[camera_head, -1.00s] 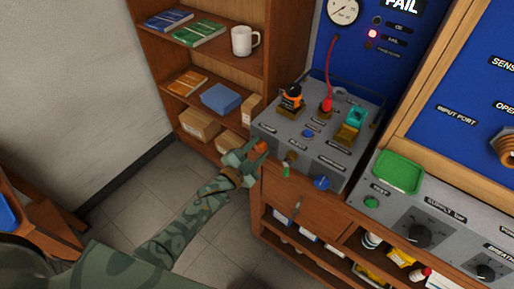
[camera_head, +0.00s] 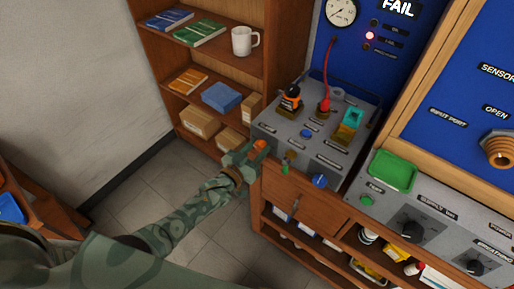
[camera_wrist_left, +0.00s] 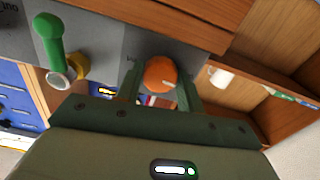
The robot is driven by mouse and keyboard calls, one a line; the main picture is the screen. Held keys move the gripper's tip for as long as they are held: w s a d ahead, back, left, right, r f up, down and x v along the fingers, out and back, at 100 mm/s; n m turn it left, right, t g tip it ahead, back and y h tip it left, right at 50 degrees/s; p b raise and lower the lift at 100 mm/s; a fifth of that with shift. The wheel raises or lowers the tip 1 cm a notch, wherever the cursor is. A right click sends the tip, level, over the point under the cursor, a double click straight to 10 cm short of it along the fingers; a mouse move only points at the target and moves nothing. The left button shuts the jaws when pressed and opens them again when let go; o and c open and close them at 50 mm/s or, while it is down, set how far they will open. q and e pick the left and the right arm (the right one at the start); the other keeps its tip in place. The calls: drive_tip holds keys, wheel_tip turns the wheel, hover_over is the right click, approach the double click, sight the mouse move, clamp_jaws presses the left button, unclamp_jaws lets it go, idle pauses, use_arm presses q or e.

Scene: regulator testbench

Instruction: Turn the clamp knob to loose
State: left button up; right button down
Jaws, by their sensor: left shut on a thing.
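The clamp knob is the orange knob (camera_head: 260,144) on the front left of the grey test bench (camera_head: 318,160). It also shows in the left wrist view as an orange knob (camera_wrist_left: 160,75) with a small white mark on its lower right. My left gripper (camera_head: 254,149) is shut on this knob, one finger on each side of it in the wrist view (camera_wrist_left: 160,88). The knob's shaft is hidden. My right gripper is not in view.
A green-handled lever (camera_wrist_left: 50,42) on a brass fitting is beside the knob, with a blue knob (camera_head: 319,180) further right. A wooden shelf (camera_head: 262,60) with a white mug (camera_head: 245,41) stands behind left. A red FAIL lamp (camera_head: 370,36) is lit.

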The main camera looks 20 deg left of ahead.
use_arm(q)
drive_tip(key=shift+f+n, duration=0.15)
drive_tip(key=shift+n, duration=0.45)
drive_tip(key=o, duration=1)
drive_tip(key=p+v, duration=0.2)
drive_tip(key=v, duration=1.4)
drive_tip(key=shift+s, duration=0.2)
